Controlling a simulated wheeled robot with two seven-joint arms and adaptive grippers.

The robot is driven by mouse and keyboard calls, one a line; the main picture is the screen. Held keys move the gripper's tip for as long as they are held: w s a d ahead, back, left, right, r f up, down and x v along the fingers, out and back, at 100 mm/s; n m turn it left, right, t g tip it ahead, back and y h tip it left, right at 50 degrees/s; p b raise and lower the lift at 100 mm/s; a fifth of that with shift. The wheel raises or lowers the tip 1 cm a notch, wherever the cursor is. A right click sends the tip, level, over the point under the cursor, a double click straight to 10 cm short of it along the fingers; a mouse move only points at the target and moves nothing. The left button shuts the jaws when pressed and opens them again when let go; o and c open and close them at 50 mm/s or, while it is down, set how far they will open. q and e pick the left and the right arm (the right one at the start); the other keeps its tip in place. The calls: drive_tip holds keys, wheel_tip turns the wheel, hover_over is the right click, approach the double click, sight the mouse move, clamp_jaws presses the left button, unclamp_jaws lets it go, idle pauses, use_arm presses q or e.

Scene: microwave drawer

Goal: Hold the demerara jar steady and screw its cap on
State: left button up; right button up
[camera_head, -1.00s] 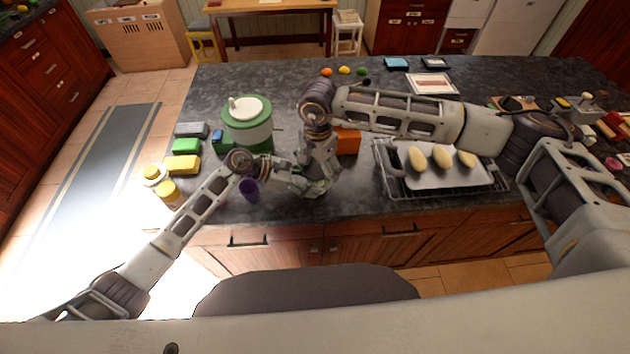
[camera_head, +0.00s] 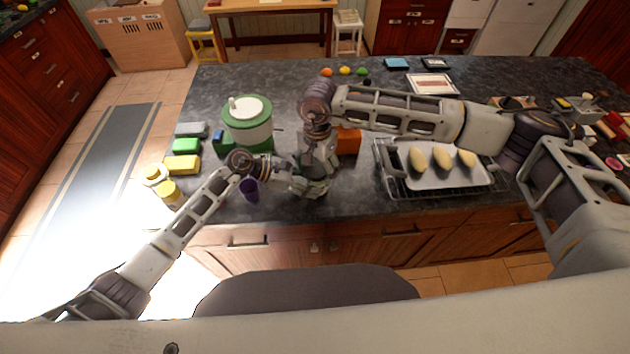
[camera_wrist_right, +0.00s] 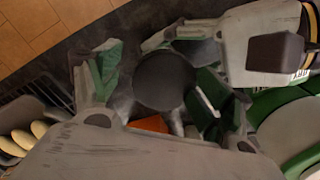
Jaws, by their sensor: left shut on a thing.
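A dark round top, which looks like the cap of the demerara jar (camera_wrist_right: 165,80), faces the camera in the right wrist view. The jar body is hidden below it and behind my grippers. My left gripper (camera_head: 300,184) comes in from the left at the counter's front and is shut on the jar. It also shows at the upper right of the right wrist view. My right gripper (camera_head: 318,186) points down over the same spot. In the wrist view its green-padded fingers (camera_wrist_right: 160,88) stand apart on either side of the dark round top, with a gap visible at the left.
A green-and-white pot (camera_head: 247,122) and an orange box (camera_head: 347,140) are behind the grippers. A rack with a tray (camera_head: 440,180) of yellowish loaves is at the right. Yellow-capped jars (camera_head: 168,192) stand at the left edge.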

drive_tip(key=shift+n, duration=1.4)
drive_tip(key=shift+n, duration=0.3)
drive_tip(key=shift+n, duration=2)
drive_tip(key=shift+n, duration=2.2)
drive_tip(key=shift+n, duration=0.4)
drive_tip(key=shift+n, duration=1.9)
